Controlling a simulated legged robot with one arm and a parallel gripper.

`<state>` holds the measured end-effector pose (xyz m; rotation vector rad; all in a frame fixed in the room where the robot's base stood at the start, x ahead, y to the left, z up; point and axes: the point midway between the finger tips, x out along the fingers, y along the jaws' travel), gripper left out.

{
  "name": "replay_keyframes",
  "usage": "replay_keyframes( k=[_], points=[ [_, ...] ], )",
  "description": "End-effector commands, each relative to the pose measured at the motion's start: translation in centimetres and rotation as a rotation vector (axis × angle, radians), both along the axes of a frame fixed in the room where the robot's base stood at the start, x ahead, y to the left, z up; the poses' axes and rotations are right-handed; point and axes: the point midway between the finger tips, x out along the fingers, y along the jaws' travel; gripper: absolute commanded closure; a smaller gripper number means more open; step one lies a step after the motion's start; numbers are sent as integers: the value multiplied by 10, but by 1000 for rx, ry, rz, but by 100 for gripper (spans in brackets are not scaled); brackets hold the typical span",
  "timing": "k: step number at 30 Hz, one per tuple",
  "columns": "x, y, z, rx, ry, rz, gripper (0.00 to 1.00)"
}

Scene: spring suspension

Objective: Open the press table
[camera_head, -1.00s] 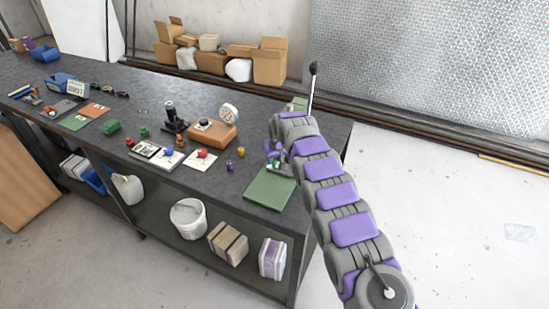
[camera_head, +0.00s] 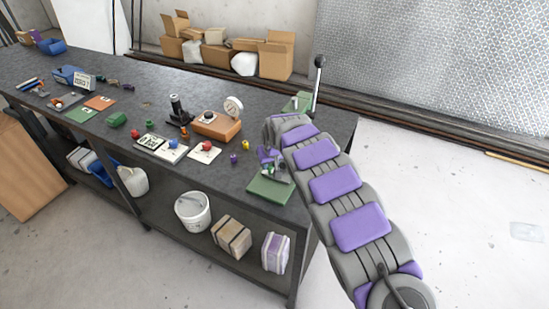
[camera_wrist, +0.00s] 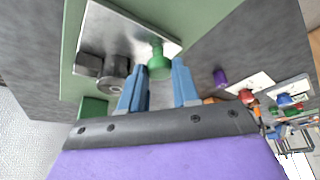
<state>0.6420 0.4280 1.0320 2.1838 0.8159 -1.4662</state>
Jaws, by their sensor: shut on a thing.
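The press has a flat green base plate (camera_head: 270,191) at the near right end of the workbench. A tall lever with a dark knob (camera_head: 319,62) stands behind my arm. In the wrist view, a bright metal plate (camera_wrist: 118,38) lies on the green base (camera_wrist: 72,60), with a short green knob (camera_wrist: 159,63) at its edge. My gripper (camera_head: 272,166) is low over the base. Its blue fingers (camera_wrist: 158,78) are on either side of the green knob, shut on it. My arm hides much of the press in the head view.
Left of the press are small purple (camera_head: 233,158) and yellow (camera_head: 245,145) parts, white cards with red and blue buttons, and an orange block (camera_head: 215,126) with a dial gauge. Below are a bucket (camera_head: 192,211) and boxes. The floor at right is mostly clear.

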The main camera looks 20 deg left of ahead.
Motion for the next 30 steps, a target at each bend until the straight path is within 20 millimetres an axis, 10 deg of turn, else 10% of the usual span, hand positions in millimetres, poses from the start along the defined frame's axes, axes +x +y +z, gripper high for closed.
replay_keyframes(
  k=[12, 25, 26, 30],
  points=[
    [-45, 5, 2, 2, -3, -1, 100],
    [-48, 3, 1, 4, -5, -4, 100],
    [-48, 3, 1, 4, -5, -4, 67],
    [-48, 2, 1, 2, -5, -5, 58]
  ],
)
